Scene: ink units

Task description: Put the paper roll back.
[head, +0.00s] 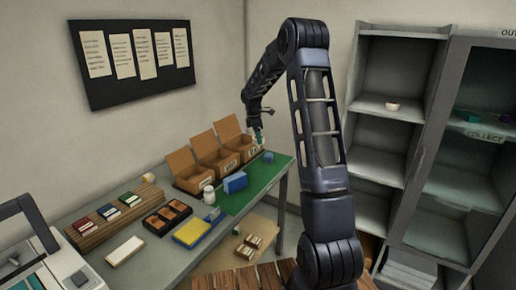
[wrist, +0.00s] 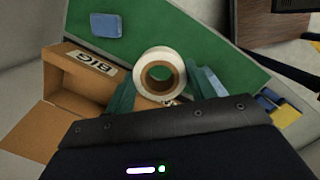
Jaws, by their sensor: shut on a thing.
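A white paper roll (wrist: 160,54) with a tan core sits between the two teal fingers of my gripper (wrist: 164,86) in the wrist view. My gripper is shut on it, with the roll's open end facing the camera. The green mat (wrist: 200,35) shows behind the roll. An open cardboard box (wrist: 62,72) marked BIG is just left of the roll. In the head view my gripper (head: 257,137) is above the far end of the bench, by the rightmost cardboard box (head: 240,155). The roll cannot be made out clearly there.
Several cardboard boxes stand in a row by the wall. A blue block (head: 235,182), a small blue block (head: 268,157) and a white jar (head: 209,195) are nearby. Grey shelves (head: 385,150) stand right, with a small cream object (head: 392,106) on one. The green mat has bare room.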

